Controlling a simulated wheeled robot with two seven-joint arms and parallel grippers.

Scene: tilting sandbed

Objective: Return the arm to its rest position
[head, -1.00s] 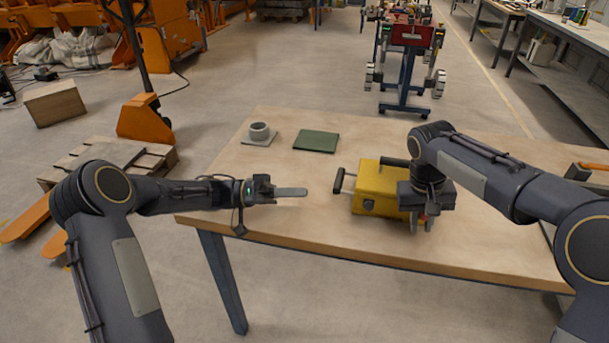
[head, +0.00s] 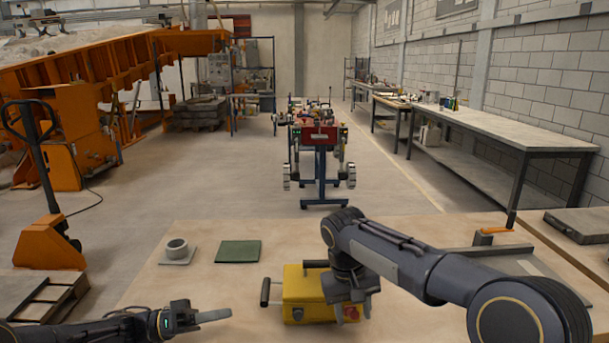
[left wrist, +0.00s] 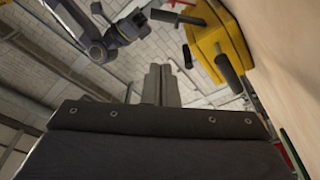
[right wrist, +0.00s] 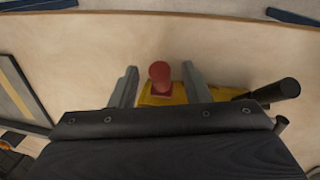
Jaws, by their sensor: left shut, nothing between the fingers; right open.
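My right gripper (head: 345,302) is over the front right of a yellow control box (head: 296,284) on the wooden table. In the right wrist view its two fingers (right wrist: 159,85) are open, with the box's red button (right wrist: 160,72) showing between them; contact cannot be told. My left gripper (head: 214,316) is shut and empty, left of the box near the table's front left edge. In the left wrist view its fingers (left wrist: 160,84) are together, and the yellow box (left wrist: 218,45) with black handles shows at upper right.
A grey ring on a plate (head: 177,250) and a green pad (head: 239,251) lie at the table's back left. A tray with an orange-handled tool (head: 493,232) is at the right. A pallet jack (head: 45,243) stands left. Bare tabletop (head: 300,240) lies behind the box.

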